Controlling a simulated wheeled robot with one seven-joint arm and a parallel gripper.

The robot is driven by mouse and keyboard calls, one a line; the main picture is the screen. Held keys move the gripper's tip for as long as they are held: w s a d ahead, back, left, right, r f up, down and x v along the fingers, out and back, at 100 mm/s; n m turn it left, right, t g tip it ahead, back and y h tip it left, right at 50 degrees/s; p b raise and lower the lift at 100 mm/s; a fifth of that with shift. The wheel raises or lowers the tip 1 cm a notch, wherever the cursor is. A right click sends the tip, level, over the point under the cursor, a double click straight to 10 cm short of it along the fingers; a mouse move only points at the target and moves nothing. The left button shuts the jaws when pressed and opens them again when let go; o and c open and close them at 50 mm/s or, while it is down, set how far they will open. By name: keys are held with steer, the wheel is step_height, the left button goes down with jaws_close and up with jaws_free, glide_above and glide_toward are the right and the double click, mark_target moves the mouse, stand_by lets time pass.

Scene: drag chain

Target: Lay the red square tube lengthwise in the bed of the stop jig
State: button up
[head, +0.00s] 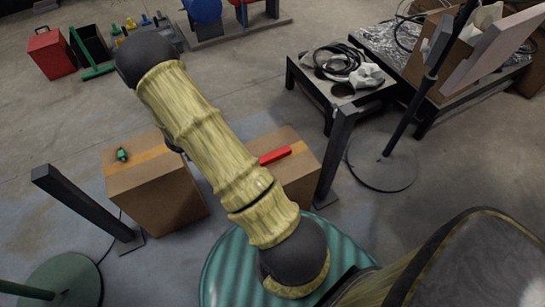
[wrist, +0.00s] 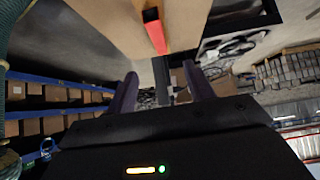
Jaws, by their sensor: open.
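The red square tube (head: 275,156) lies on top of the right cardboard box (head: 302,168) in the head view, partly hidden behind my arm. In the wrist view the tube (wrist: 154,32) shows at the top, beyond my fingertips. My gripper (wrist: 160,82) is open, its two dark fingers apart with nothing held between them. The tube is apart from the fingers. In the head view my gripper is hidden behind my arm. I cannot pick out the stop jig with certainty in either view.
A left cardboard box (head: 150,178) carries a small green item (head: 122,155). Dark posts (head: 338,150) stand on the floor beside the boxes. A low dark table (head: 318,88) holds black cable and a whitish object. A round-based stand (head: 382,160) is at right.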

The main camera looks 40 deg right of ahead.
steer(key=b, duration=0.3)
glide_toward(271, 155)
steer(key=x, duration=0.3)
steer(key=shift+w+f, duration=0.2)
steer(key=shift+f, duration=0.2)
steer(key=shift+d+f, duration=0.2)
steer(key=shift+d, duration=0.1)
steer(key=x, duration=0.1)
steer(key=b+x, duration=0.1)
steer(key=x, duration=0.1)
steer(key=b+x, duration=0.1)
steer(key=x, duration=0.1)
steer(key=shift+s+d, duration=0.15)
steer(key=shift+s, duration=0.15)
steer(key=shift+r, duration=0.1)
jaws_close()
step_height(271, 155, up, 10)
steer(key=p, duration=0.3)
